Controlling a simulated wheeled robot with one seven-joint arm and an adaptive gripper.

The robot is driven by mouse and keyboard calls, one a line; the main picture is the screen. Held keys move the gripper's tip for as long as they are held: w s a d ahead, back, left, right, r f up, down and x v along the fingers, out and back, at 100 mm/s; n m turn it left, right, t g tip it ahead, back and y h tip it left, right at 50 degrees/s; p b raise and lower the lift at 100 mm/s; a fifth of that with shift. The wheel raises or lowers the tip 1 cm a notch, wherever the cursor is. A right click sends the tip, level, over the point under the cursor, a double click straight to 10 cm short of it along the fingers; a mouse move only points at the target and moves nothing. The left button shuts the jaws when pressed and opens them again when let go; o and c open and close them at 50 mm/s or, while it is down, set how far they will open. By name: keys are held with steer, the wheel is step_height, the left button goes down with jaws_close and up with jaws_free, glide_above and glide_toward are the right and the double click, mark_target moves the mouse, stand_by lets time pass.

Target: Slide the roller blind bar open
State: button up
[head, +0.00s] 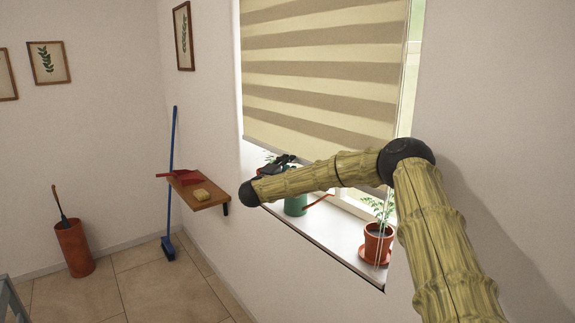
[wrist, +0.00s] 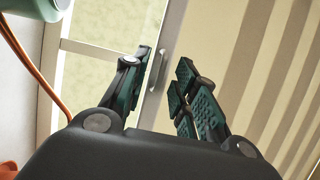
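The roller blind (head: 320,70) has beige and tan stripes and hangs over most of the window in the head view. Its stripes fill the right side of the wrist view (wrist: 255,70), tilted. A pale bar (wrist: 176,35) runs along the blind's edge there, with a small grey handle (wrist: 156,70) on it. My gripper (head: 278,164) is dark and small in the head view, just in front of the blind's lower edge. In the wrist view my gripper (wrist: 165,60) is open, with a finger on either side of the bar and handle. Contact cannot be told.
A green watering can (head: 296,205) and a plant in a red pot (head: 377,244) stand on the white sill (head: 335,235) below my arm. A small wooden shelf (head: 205,200) holds a red dustpan and a sponge. A blue broom (head: 172,180) leans left of it.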

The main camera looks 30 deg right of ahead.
jaws_close()
step_height(320, 180, up, 46)
steer(key=p, duration=0.1)
steer(key=shift+r, duration=0.1)
stand_by(0.4)
jaws_free()
steer(key=shift+a, duration=0.1)
